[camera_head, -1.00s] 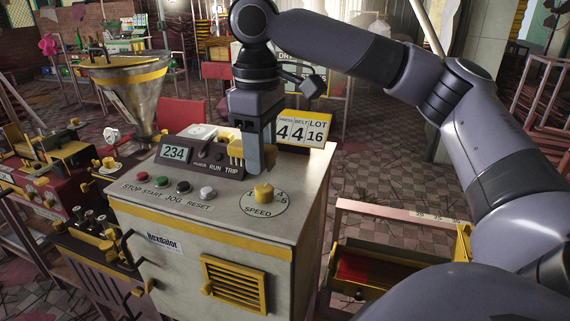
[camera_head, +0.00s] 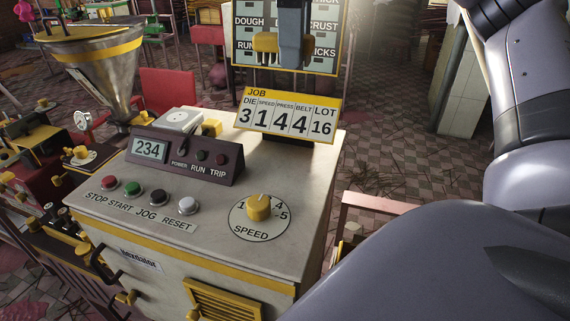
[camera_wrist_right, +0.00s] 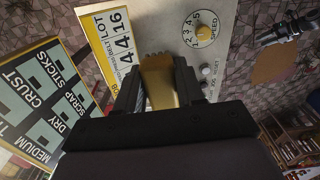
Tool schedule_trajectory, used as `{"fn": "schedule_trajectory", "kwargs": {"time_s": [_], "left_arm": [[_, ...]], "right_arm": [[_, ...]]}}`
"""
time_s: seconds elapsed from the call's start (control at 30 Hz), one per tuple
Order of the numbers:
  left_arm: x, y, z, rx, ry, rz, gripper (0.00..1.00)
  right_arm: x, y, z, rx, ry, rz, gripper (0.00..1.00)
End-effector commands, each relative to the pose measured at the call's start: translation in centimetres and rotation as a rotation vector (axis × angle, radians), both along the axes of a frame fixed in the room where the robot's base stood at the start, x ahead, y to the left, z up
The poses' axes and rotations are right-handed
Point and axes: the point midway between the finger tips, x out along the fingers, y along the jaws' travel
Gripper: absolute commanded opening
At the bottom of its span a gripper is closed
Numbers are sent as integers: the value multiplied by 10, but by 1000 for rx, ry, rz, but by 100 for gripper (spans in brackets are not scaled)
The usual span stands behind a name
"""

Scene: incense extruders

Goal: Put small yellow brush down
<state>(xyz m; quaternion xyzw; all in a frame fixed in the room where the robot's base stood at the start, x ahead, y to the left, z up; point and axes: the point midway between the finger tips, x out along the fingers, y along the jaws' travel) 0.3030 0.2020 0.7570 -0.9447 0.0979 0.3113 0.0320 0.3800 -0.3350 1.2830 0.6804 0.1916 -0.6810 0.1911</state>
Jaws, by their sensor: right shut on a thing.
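My right gripper (camera_head: 292,55) is raised above the cabinet top, in front of the board at the back. It is shut on the small yellow brush (camera_head: 265,42), whose yellow body shows beside the finger. In the right wrist view the brush (camera_wrist_right: 160,82) sits between the two dark fingers (camera_wrist_right: 158,90). Its lower end is hard to make out, and it appears clear of the cabinet top.
The pale cabinet top (camera_head: 290,180) carries a job sign (camera_head: 290,116), a display box (camera_head: 185,157), a white box (camera_head: 180,119), a yellow block (camera_head: 211,127), several buttons and a speed knob (camera_head: 259,207). A steel hopper (camera_head: 100,80) stands left. Bare top lies between sign and knob.

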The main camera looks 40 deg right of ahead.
Motion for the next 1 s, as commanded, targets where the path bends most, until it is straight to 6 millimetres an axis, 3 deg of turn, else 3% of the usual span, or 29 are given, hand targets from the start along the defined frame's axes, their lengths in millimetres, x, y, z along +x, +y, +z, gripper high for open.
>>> {"fn": "schedule_trajectory", "kwargs": {"time_s": [0.37,1.0], "left_arm": [[-1,0,-1,0,2,0,43],[-1,0,-6,1,2,1,43]], "right_arm": [[0,0,-5,2,2,2,0],[0,0,-79,1,4,1,0]]}}
